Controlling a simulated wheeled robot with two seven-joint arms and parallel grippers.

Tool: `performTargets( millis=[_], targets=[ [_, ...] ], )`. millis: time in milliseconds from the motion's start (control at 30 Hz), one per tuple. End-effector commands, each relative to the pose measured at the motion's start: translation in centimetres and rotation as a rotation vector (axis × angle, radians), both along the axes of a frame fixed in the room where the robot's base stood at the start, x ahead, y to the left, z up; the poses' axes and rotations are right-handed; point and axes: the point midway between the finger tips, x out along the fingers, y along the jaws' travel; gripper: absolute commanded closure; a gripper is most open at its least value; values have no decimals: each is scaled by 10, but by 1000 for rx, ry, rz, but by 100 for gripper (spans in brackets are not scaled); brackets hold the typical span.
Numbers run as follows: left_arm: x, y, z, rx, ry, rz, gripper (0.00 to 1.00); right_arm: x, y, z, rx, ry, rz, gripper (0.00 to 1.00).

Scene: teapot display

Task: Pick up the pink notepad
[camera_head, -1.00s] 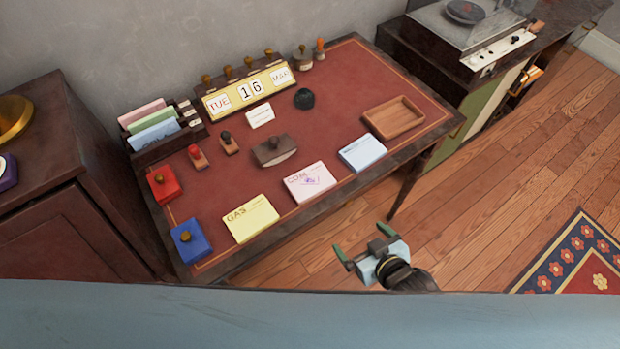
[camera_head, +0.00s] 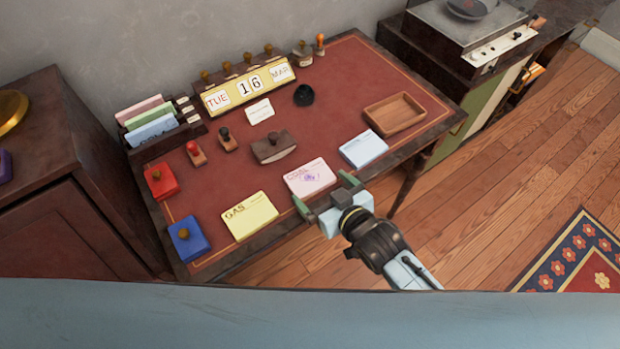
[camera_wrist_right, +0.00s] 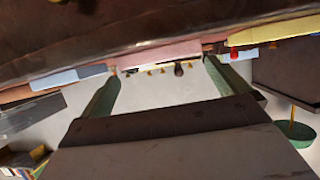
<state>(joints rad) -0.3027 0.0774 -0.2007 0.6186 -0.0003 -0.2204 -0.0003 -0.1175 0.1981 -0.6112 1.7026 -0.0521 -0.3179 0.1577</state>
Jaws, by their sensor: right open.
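The pink notepad (camera_head: 310,178) lies flat on the desk near its front edge, between the yellow notepad (camera_head: 249,215) and the blue notepad (camera_head: 363,150). It has writing and a purple mark on top. My right gripper (camera_head: 325,193) is open and empty at the desk's front edge, its green fingers on either side of the pink notepad's near edge. In the right wrist view the pink notepad (camera_wrist_right: 160,54) shows edge-on ahead, between the open fingers (camera_wrist_right: 162,82). I cannot tell whether the fingers touch it. My left gripper is not in view.
The red-topped desk (camera_head: 215,180) also holds a brown ink blotter (camera_head: 274,149), a wooden tray (camera_head: 394,114), red and blue stamp pads (camera_head: 188,238), stamps and a calendar (camera_head: 248,87). A card rack (camera_head: 155,125) stands at the back left. Open floor lies right of the desk.

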Motion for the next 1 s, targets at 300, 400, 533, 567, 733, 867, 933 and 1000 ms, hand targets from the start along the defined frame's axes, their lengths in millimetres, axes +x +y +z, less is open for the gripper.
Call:
performTargets(
  millis=[300,400,533,567,733,867,933,1000],
  targets=[
    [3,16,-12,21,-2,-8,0,33,22,-16,0,-1,0,0],
    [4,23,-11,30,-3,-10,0,35,24,-17,0,-1,0,0],
    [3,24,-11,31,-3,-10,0,34,23,-16,0,-1,0,0],
    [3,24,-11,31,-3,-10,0,34,23,-16,0,-1,0,0],
    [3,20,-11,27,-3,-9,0,34,23,-16,-1,-1,0,22],
    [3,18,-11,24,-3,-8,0,34,23,-16,0,-1,0,29],
    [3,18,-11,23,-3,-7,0,34,23,-16,0,-1,0,29],
    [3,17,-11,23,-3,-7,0,34,23,-15,0,-1,0,29]
  ],
)
